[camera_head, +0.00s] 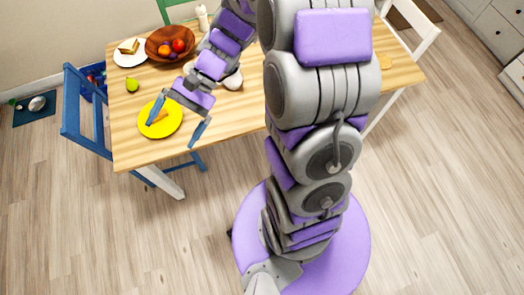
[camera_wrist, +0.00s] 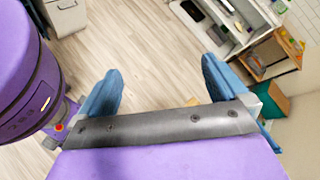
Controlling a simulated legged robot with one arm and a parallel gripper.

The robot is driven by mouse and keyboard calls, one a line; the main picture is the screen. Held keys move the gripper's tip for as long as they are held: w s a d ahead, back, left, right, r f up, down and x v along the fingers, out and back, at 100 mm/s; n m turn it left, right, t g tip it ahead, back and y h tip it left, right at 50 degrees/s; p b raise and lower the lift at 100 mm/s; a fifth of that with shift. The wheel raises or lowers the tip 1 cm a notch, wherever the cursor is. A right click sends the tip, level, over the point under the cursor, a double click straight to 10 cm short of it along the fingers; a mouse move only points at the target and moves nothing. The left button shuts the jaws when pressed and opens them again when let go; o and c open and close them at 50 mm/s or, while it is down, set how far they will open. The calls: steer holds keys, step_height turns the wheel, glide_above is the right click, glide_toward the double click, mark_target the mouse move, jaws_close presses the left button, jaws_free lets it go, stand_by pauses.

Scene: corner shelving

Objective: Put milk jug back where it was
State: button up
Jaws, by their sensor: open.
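I cannot clearly pick out a milk jug in either view. A rounded white object (camera_head: 233,80) on the wooden table (camera_head: 125,152) is partly hidden behind my arm, and I cannot tell whether it is a jug. My gripper (camera_head: 171,134) hangs over the table's near left part, around the yellow plate (camera_head: 175,122) in the picture. Its two blue fingers are spread apart. In the wrist view my gripper (camera_wrist: 160,65) is open and empty, with only floor showing between the fingers.
A fruit bowl (camera_head: 158,50), a white plate with bread (camera_head: 120,60), a green pear (camera_head: 132,85) and a white shaker (camera_head: 202,17) stand on the table. A blue chair (camera_head: 70,130) is at its left. White shelving (camera_wrist: 235,40) shows in the wrist view. The floor is mostly clear.

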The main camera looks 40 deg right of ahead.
steer(key=s+d+r+n+t+h, duration=0.1)
steer(key=s+d+n+h, duration=0.2)
steer(key=s, duration=0.6)
steer(key=s+d+r+n+h, duration=0.2)
steer(key=s+d+n+h, duration=0.2)
steer(key=s+d+h, duration=0.4)
steer(key=shift+s+d+r+n+t+h, duration=0.15)
steer(key=shift+s+r+n+t+h, duration=0.2)
steer(key=shift+s, duration=0.6)
steer(key=shift+f, duration=0.2)
step_height(320, 180, down, 3)
steer(key=b, duration=0.2)
steer(key=shift+r+b, duration=0.2)
steer(key=shift+b, duration=0.2)
steer(key=shift+d, duration=0.1)
